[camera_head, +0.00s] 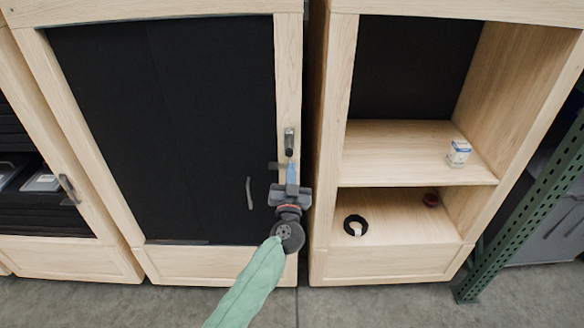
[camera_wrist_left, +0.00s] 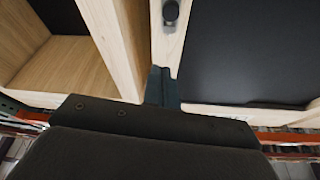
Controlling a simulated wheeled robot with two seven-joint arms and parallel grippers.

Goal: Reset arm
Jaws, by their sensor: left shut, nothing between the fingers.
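My left gripper (camera_head: 291,174) is in front of the right frame post of the closed dark-panelled cabinet door (camera_head: 165,120), just below its dark door handle (camera_head: 289,142). Its fingers are shut with nothing between them. In the left wrist view the shut fingers (camera_wrist_left: 162,85) point at the pale wooden post, with the handle (camera_wrist_left: 171,12) above them and apart from them. I cannot tell whether the fingertips touch the wood. My left arm, in a green sleeve, reaches up from the bottom of the head view. My right gripper is not in view.
An open wooden cabinet (camera_head: 400,262) stands at the right, with a small white-and-blue carton (camera_head: 458,153) on its upper shelf. A black ring (camera_head: 355,225) and a dark red item (camera_head: 431,200) lie below. A green metal rack post (camera_head: 520,210) stands far right. The grey floor (camera_head: 370,305) in front is clear.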

